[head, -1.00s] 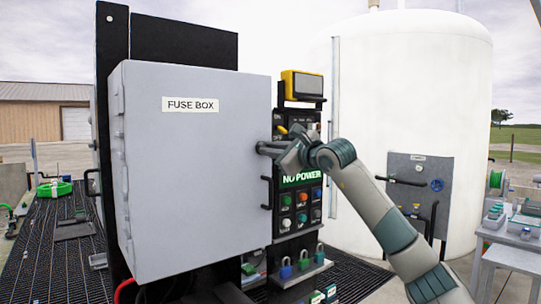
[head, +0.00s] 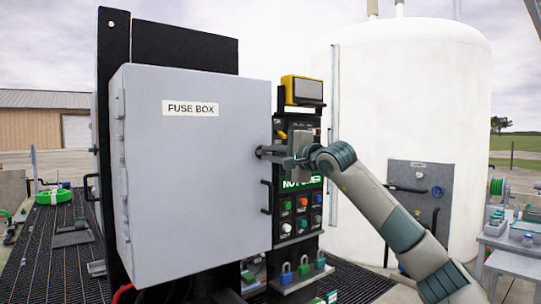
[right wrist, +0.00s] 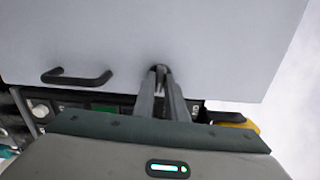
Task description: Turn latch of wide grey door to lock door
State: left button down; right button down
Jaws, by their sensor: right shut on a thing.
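The wide grey door (head: 195,170) of the fuse box, labelled "FUSE BOX", stands shut-looking in the middle left of the head view. It also fills the top of the right wrist view (right wrist: 200,50). My right gripper (head: 262,152) is at the door's right edge, above the black door handle (head: 266,197). In the right wrist view its two fingers (right wrist: 160,78) are closed together on the small dark latch (right wrist: 159,69). The fingers hide most of the latch. My left gripper is not in view.
A control panel (head: 299,225) with buttons and a green display stands right of the door, partly behind my right arm. A yellow-cased device (head: 302,89) sits on top. A white tank (head: 415,110) stands behind.

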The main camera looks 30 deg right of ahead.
jog(key=shift+n, duration=0.5)
jog(key=c, duration=1.8)
grip_release()
jog(key=shift+a, duration=0.1)
jog(key=shift+s, duration=0.1)
